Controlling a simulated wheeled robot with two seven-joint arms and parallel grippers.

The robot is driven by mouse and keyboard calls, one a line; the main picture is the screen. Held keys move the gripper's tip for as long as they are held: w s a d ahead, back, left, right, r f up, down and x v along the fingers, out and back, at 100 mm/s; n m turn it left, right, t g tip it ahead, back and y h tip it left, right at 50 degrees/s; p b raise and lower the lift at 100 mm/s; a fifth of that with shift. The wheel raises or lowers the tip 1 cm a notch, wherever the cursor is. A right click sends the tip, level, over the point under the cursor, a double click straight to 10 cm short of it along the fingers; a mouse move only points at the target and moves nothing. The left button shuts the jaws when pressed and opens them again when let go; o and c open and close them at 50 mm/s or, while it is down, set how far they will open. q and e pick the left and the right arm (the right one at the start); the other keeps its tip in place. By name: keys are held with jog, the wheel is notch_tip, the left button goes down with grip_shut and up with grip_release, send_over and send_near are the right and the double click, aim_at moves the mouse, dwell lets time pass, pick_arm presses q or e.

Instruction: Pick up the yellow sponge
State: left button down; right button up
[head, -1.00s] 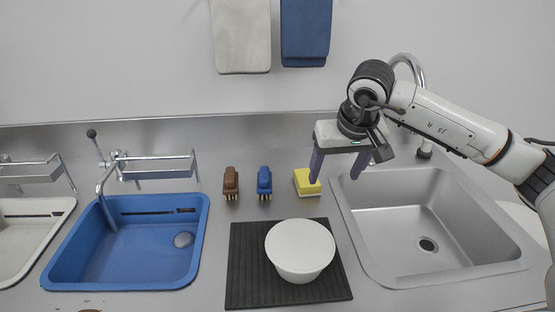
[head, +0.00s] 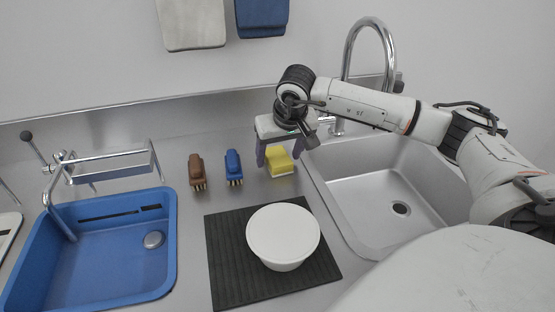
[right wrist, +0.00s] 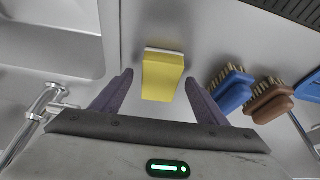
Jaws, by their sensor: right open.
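The yellow sponge (head: 279,161) has a white layer along one side and rests on the steel counter, beside the steel sink. In the head view my right gripper (head: 279,157) is at the sponge, its fingers pointing down and partly in front of it. In the right wrist view the sponge (right wrist: 162,76) lies between the two purple-grey fingers of my right gripper (right wrist: 160,85), slightly beyond their tips. The fingers are spread, with a gap on both sides of the sponge. My left gripper is not in view.
A blue brush (head: 233,167) and a brown brush (head: 197,172) stand left of the sponge. A white lidded bowl (head: 283,236) sits on a black ribbed mat (head: 228,270) in front. The steel sink (head: 365,206) with a tall faucet is at right, a blue basin (head: 110,262) at left.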

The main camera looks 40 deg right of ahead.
aim_at(279, 157)
jog(key=shift+w+f, duration=0.2)
jog(key=shift+f, duration=0.2)
jog(key=c, duration=1.1)
jog(key=shift+r, duration=0.1)
jog(key=shift+c, duration=0.2)
notch_tip(279, 157, up, 10)
jog(key=o, duration=0.3)
jog(key=shift+c, duration=0.9)
